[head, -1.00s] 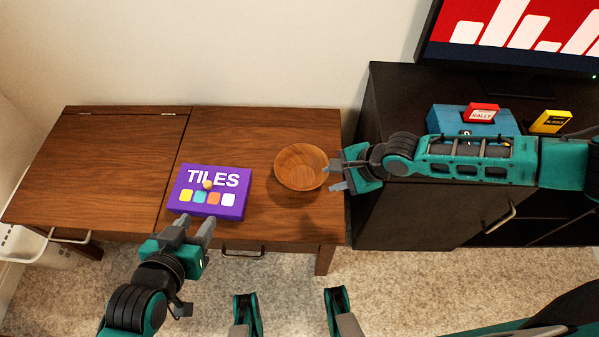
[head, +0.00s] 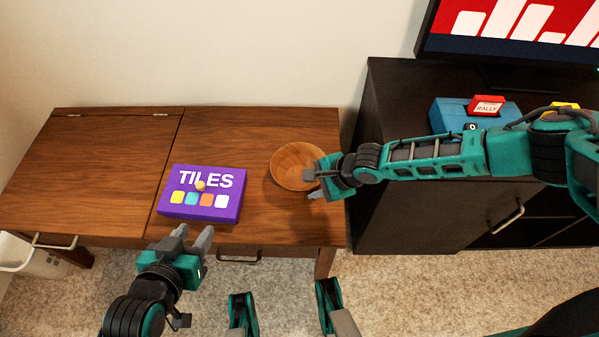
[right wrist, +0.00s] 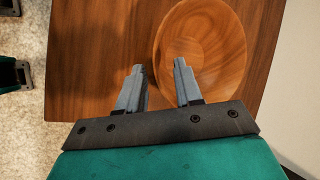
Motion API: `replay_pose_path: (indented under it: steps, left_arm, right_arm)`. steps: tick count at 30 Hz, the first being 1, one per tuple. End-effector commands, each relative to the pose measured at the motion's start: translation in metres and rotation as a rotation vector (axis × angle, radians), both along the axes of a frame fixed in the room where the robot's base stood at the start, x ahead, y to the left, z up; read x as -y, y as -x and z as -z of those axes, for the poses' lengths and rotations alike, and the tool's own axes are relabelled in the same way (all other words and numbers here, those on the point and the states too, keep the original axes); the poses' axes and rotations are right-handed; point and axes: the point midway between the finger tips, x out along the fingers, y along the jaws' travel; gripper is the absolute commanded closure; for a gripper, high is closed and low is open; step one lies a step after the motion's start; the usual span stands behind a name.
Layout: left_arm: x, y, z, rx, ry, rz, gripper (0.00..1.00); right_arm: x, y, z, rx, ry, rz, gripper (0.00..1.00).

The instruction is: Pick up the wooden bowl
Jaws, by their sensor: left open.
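The round wooden bowl (head: 291,163) sits upright on the right part of the wooden table (head: 255,126). It fills the upper right of the right wrist view (right wrist: 208,40). My right gripper (head: 310,185) is at the bowl's right side, with its fingers apart. In the right wrist view the fingers of the right gripper (right wrist: 157,82) lie either side of the bowl's rim in the picture, one over the inside and one outside. I cannot tell whether they touch it. My left gripper (head: 192,238) is open and empty in front of the table's front edge.
A dark cabinet (head: 420,215) stands close on the right, bearing a blue box (head: 452,118), a red RALLY card (head: 487,106) and a screen. The table's left part is clear.

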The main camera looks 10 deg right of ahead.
Motion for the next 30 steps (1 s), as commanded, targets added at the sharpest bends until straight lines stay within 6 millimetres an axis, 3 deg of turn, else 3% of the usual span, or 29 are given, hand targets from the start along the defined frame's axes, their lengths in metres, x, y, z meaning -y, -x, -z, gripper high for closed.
replay_pose_path:
  steps: [11,30]
  left_arm:
    - [-0.0006,-0.0016,-0.0013,0.004,-0.002,0.002,0.57]
    - [-0.0001,0.0004,-0.0022,-0.002,-0.001,0.001,0.57]
  right_arm:
    - [0.0004,0.0004,0.0000,-0.001,0.000,0.000,1.00]
    - [0.0002,0.0000,-0.0040,0.001,-0.001,0.000,1.00]
